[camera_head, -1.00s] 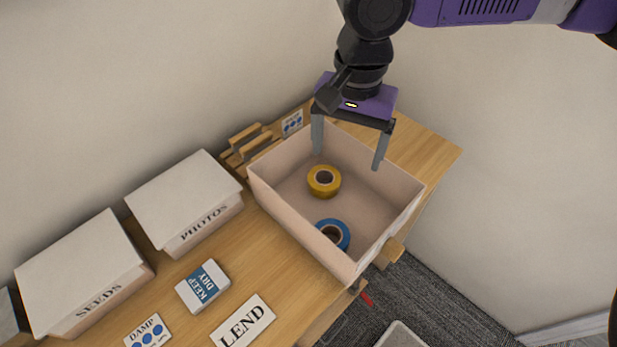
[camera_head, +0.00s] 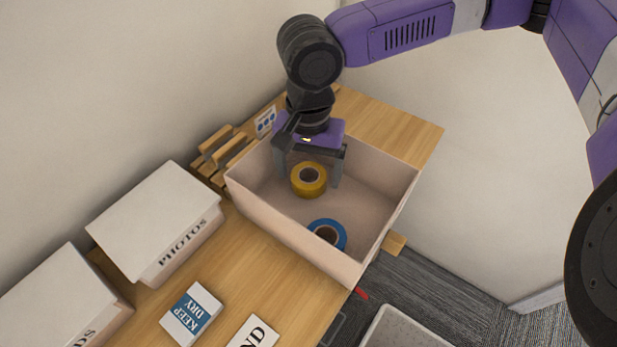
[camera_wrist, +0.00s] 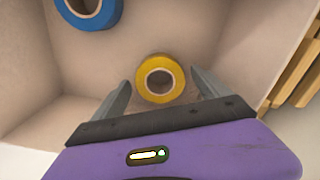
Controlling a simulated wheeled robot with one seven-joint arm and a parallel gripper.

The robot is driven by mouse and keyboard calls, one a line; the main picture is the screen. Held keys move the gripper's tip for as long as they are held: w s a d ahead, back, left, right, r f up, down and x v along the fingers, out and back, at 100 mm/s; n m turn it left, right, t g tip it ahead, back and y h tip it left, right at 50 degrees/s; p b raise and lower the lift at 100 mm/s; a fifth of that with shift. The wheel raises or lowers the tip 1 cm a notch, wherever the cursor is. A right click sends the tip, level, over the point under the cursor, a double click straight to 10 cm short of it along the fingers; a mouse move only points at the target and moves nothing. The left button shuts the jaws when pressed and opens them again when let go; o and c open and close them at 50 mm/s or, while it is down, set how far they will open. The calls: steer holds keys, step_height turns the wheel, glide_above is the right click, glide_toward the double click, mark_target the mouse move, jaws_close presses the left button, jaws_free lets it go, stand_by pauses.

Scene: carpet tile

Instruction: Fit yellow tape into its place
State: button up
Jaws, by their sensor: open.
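The yellow tape (camera_head: 309,181) is a roll with a dark core, lying on the floor of an open pale box (camera_head: 385,205). It also shows in the wrist view (camera_wrist: 161,79), between and just beyond my fingertips. My gripper (camera_head: 308,180) is open and reaches down into the box, with one finger to either side of the yellow roll. I cannot tell whether the fingers touch it. The blue tape (camera_head: 327,235) lies in the same box, nearer the front corner, and shows at the upper left in the wrist view (camera_wrist: 88,12).
Left of the box stand a lidded PHOTOS box (camera_head: 155,225), a wooden rack (camera_head: 222,150) and a KEEP DRY block (camera_head: 191,314). The box walls surround my gripper. The wooden top (camera_head: 395,125) is clear behind the box. A pale bin (camera_head: 395,330) stands on the carpet below.

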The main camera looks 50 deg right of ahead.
steer(key=shift+f, duration=0.15)
steer(key=c, duration=1.5)
